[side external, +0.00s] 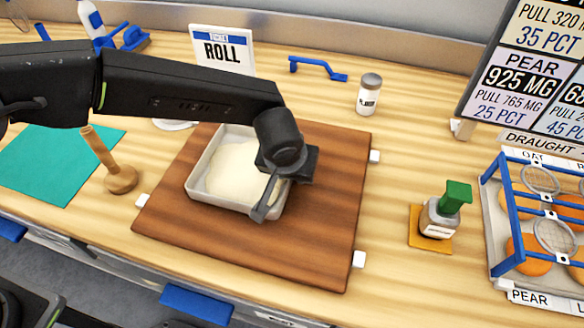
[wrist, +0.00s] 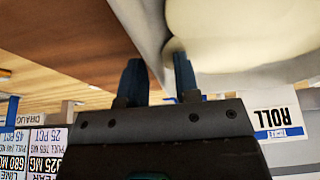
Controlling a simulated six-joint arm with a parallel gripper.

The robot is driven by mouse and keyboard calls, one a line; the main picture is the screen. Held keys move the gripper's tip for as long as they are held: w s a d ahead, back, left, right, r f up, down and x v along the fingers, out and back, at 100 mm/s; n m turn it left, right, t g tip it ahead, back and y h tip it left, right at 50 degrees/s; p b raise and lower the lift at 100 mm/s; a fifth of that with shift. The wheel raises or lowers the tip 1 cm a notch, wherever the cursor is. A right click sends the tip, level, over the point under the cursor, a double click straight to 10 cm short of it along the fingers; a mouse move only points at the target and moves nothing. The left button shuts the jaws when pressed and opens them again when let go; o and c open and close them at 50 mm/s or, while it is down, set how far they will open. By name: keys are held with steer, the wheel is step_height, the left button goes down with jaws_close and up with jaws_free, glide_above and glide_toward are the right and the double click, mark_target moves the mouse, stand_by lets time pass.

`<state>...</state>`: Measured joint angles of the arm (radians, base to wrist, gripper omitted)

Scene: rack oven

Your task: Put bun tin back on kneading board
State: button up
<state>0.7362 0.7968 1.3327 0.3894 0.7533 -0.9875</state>
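The bun tin (side external: 194,176) is a pale square tin with cream dough in it. In the side view it appears to sit flat on the brown kneading board (side external: 310,250), left of the board's middle. My gripper (side external: 264,205) is at the tin's right wall, pointing down, and covers part of that corner. In the wrist view the two dark fingertips (wrist: 158,78) stand apart, with the tin's grey wall (wrist: 138,25) between them. One finger is on the dough side and one outside. Whether they press on the wall is not clear.
A wooden tool (side external: 121,178) and a teal mat (side external: 50,165) are left of the board. A ROLL sign (side external: 222,50) and a shaker (side external: 369,95) stand behind. A green-topped bottle (side external: 440,215) and a blue rack (side external: 515,240) are to the right. The board's right side is clear.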

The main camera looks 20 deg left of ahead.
steer(key=shift+r, duration=0.1)
steer(key=v, duration=1.2)
steer(key=shift+r, duration=0.15)
steer(key=s+a+r, duration=0.2)
steer(key=a+r, duration=0.3)
steer(key=a, duration=0.5)
steer(key=s+a+r, duration=0.1)
steer(key=a+r, duration=0.4)
steer(key=a, duration=0.5)
steer(key=s+a+f+t, duration=0.1)
steer(key=s+a+f, duration=0.1)
steer(key=s+a, duration=1.1)
steer(key=shift+s+a+f, duration=0.3)
steer(key=shift+s+a, duration=0.1)
steer(key=shift+s, duration=0.35)
